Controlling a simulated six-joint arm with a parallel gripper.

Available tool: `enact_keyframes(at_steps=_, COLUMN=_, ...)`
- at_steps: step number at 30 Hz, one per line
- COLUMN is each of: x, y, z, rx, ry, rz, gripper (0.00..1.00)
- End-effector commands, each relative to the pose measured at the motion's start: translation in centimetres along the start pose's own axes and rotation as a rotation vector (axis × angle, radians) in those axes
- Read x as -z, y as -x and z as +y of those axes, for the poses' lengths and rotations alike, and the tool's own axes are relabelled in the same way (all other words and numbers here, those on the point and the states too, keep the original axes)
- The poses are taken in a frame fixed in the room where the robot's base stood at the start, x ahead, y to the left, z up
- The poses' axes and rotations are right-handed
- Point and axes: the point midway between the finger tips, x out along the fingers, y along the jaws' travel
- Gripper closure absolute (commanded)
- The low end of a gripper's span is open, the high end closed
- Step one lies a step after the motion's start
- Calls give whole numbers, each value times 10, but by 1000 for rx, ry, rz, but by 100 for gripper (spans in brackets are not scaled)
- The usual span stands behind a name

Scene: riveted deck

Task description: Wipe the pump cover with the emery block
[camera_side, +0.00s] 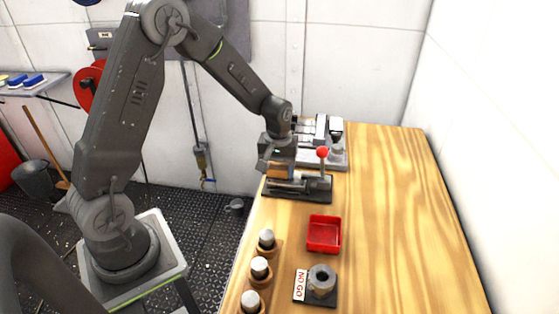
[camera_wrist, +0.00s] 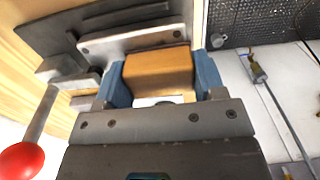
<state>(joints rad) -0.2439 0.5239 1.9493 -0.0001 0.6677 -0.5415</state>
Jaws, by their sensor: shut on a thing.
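My gripper (camera_side: 277,166) is over the far left part of the bench, low above a dark clamp fixture (camera_side: 318,196) with a red-ball lever. In the wrist view its two blue fingers are shut on a brown block (camera_wrist: 158,69), which I take to be the emery block. The fixture's grey bars and dark plate (camera_wrist: 60,32) lie right beside the block. I cannot tell whether the block touches anything below it. I cannot make out the pump cover for certain; the gripper and block hide part of the fixture.
The red lever ball (camera_side: 322,152) stands close to my gripper's right. A grey machine (camera_side: 336,155) sits behind. Nearer are a red tray (camera_side: 324,248), several pegs in wooden holders (camera_side: 260,268) and a "NO GO" plate with a metal ring (camera_side: 321,280). The bench's right side is clear.

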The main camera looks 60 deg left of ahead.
Motion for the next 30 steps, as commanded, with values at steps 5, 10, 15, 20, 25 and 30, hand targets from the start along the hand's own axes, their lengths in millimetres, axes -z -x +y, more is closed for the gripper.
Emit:
enact_keyframes(at_steps=5, x=-18, y=0, z=0, rx=2, ry=-2, rz=-2, gripper=59)
enact_keyframes(at_steps=10, x=-33, y=0, z=0, rx=1, ry=-2, rz=-2, gripper=59)
enact_keyframes(at_steps=15, x=-22, y=-1, z=0, rx=1, ry=2, rz=-2, gripper=59)
enact_keyframes(at_steps=20, x=-7, y=-1, z=0, rx=1, ry=2, rz=-1, gripper=59)
enact_keyframes(at_steps=25, x=8, y=-1, z=-1, rx=1, ry=1, rz=-1, gripper=59)
enact_keyframes(at_steps=30, x=24, y=-1, z=-1, rx=1, ry=2, rz=-2, gripper=59)
